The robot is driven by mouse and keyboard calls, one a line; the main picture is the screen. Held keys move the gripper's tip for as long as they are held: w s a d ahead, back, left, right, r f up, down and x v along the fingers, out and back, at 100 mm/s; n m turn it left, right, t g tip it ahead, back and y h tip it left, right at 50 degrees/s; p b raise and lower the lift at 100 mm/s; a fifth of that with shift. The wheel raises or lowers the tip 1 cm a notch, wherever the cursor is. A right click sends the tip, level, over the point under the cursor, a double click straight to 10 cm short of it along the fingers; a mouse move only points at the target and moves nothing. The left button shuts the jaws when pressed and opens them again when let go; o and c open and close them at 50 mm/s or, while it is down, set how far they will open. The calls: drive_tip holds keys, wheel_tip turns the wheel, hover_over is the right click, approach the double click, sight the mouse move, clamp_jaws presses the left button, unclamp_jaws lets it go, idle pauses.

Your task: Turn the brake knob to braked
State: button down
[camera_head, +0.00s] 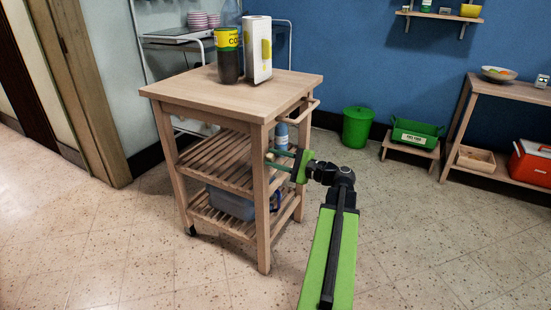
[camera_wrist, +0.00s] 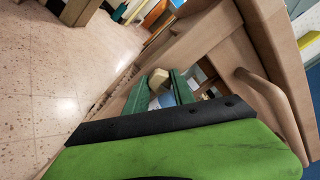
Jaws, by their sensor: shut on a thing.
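The brake knob (camera_wrist: 158,79) is a small cream knob on the side of a wooden kitchen cart (camera_head: 172,92). In the wrist view it sits between the two dark green fingers of my gripper (camera_wrist: 159,84), which is shut on it. In the head view my gripper (camera_head: 270,159) reaches in from the right beside the cart's near leg, below the top. The knob shows there only as a pale spot between the fingers. I cannot read any marking for its setting.
A green bucket (camera_head: 357,128) stands behind.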

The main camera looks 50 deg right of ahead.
drive_tip(key=shift+f+m, duration=0.1)
drive_tip(key=shift+m, duration=0.7)
drive_tip(key=c, duration=1.1)
unclamp_jaws()
drive_tip(key=shift+o, duration=0.2)
drive_tip(key=v, duration=1.7)
drive_tip(key=shift+s, duration=0.3)
